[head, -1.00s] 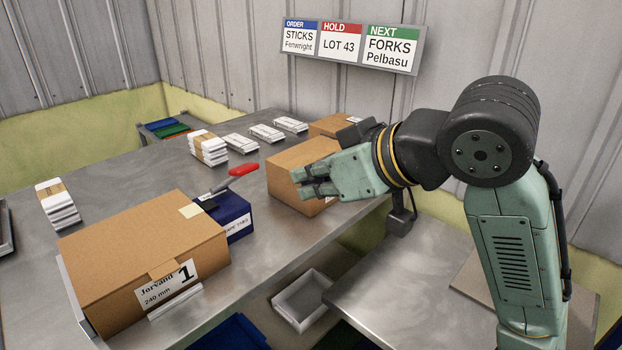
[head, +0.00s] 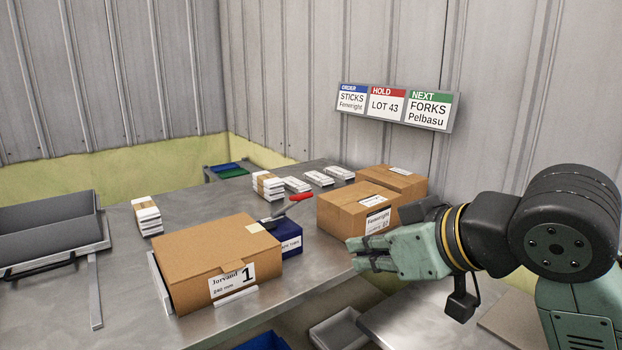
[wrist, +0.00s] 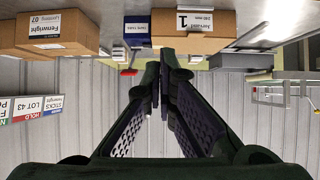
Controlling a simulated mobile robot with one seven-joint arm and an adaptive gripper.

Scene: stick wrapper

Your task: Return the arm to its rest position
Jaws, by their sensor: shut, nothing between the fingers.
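My gripper (head: 358,255) is shut and empty in the head view. It is in the air beyond the front edge of the steel table (head: 190,226), in front of the Fenwright carton (head: 345,218) and apart from it. In the wrist view my gripper (wrist: 162,75) shows its two fingers together with nothing between them. My arm reaches in from the right side of the head view, bent at a large dark joint.
A carton marked 1 (head: 203,262) stands at the table's front. A blue box (head: 290,240) and a red-handled tool (head: 294,203) are behind it. White bundles lie farther back. A grey tray (head: 50,222) is at left. A lower steel surface (head: 408,318) lies under my gripper.

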